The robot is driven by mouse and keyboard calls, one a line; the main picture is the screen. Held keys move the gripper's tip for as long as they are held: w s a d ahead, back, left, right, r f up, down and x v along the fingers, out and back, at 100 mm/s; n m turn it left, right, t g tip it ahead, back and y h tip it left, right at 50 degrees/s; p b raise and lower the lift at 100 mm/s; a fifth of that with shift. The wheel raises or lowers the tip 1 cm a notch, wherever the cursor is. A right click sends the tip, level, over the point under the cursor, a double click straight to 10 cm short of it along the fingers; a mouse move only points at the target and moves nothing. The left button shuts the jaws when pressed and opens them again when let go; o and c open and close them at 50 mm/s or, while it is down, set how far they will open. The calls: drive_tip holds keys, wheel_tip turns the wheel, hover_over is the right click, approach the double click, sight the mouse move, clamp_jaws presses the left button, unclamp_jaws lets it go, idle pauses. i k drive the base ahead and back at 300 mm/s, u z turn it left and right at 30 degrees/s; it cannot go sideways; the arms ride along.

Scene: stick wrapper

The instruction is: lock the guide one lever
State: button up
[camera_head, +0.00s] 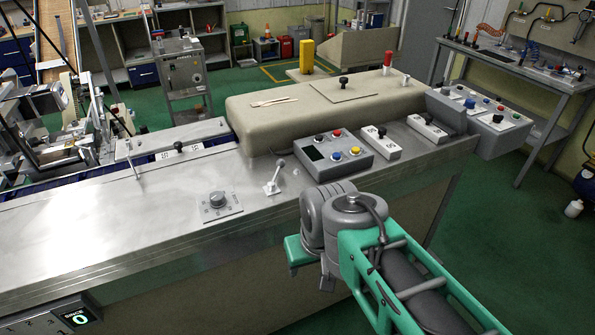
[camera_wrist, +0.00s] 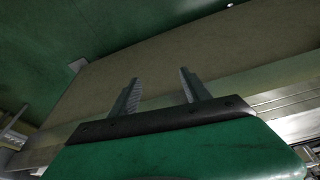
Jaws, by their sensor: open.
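A small lever (camera_head: 275,175) with a round grey knob stands tilted on a white plate on the metal worktop, left of the button box. Another thin upright lever or post (camera_head: 131,157) stands further left, by the guide rail. I cannot tell which is guide one's lever. My gripper shows in the wrist view, its two fingers (camera_wrist: 157,88) apart with nothing between them. In the head view my arm reaches in from the lower right to the worktop's front edge; the fingers are hidden there. Neither lever can be made out in the wrist view.
A button box (camera_head: 338,154), white switch plates (camera_head: 379,142) and a beige cover (camera_head: 330,105) stand behind the worktop's front edge. A dial plate (camera_head: 214,204) lies left of the small lever. The worktop's left front (camera_head: 100,235) is clear. A beige front panel (camera_wrist: 190,60) fills the wrist view.

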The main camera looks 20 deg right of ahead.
sight(281, 162)
drive_tip(key=z, duration=0.05)
drive_tip(key=k, duration=0.1)
drive_tip(key=u, duration=0.9)
drive_tip(key=i, duration=0.5)
drive_tip(key=z, duration=0.05)
